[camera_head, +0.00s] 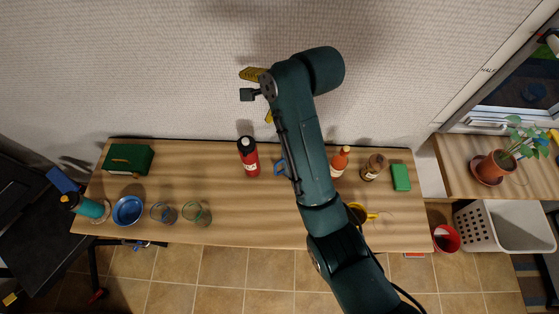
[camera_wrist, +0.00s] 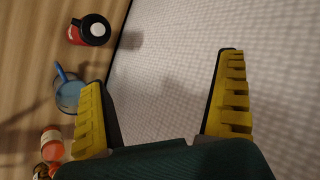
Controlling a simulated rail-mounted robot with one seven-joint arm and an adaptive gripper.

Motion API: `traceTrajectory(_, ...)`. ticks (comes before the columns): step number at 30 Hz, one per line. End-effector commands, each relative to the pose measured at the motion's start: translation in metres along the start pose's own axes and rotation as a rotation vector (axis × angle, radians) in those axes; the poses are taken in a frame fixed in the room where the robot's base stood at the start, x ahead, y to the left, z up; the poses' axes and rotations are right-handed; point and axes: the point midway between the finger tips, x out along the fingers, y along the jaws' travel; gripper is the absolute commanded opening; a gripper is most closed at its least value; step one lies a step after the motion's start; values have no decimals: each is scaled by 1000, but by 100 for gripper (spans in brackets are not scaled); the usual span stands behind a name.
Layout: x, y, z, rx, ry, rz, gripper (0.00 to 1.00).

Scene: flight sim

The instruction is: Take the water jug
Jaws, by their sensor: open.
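The likely water jug is a clear, bluish vessel with a blue handle, lying in the wrist view (camera_wrist: 69,92) at the left, beside one finger. In the head view only its blue handle (camera_head: 280,167) shows clearly on the wooden table. My arm hides the rest. My gripper (camera_head: 259,95) has yellow ribbed fingers and is in front of the white wall, above and beyond the table's back edge. In the wrist view my gripper (camera_wrist: 163,72) is open and empty, with bare wall between the fingers.
On the table (camera_head: 230,165) a red bottle (camera_head: 248,157) stands left of the jug. An orange-capped bottle (camera_head: 339,162), a brown jar (camera_head: 374,167) and a green box (camera_head: 401,177) are to the right. Glasses (camera_head: 196,214), a blue bowl (camera_head: 128,210) and a green case (camera_head: 128,158) are left.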

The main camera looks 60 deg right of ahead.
Motion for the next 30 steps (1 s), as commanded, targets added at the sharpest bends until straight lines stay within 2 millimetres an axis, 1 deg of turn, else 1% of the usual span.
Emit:
traceTrajectory(1, 20, 48, -39, 204, 3, 105, 100)
traceTrajectory(2, 24, 70, -55, 322, 2, 165, 100)
traceTrajectory(3, 26, 97, -72, 469, 3, 238, 100)
traceTrajectory(6, 24, 146, -99, 749, 12, 374, 100)
traceTrajectory(8, 20, 164, -106, 851, 17, 425, 100)
traceTrajectory(9, 19, 171, -110, 896, 20, 446, 100)
traceTrajectory(11, 20, 178, -110, 931, 22, 466, 100)
traceTrajectory(13, 29, 182, -108, 941, 22, 472, 100)
traceTrajectory(21, 87, 207, -95, 936, 22, 473, 100)
traceTrajectory(24, 105, 214, -92, 935, 23, 470, 100)
traceTrajectory(30, 125, 220, -88, 934, 23, 468, 100)
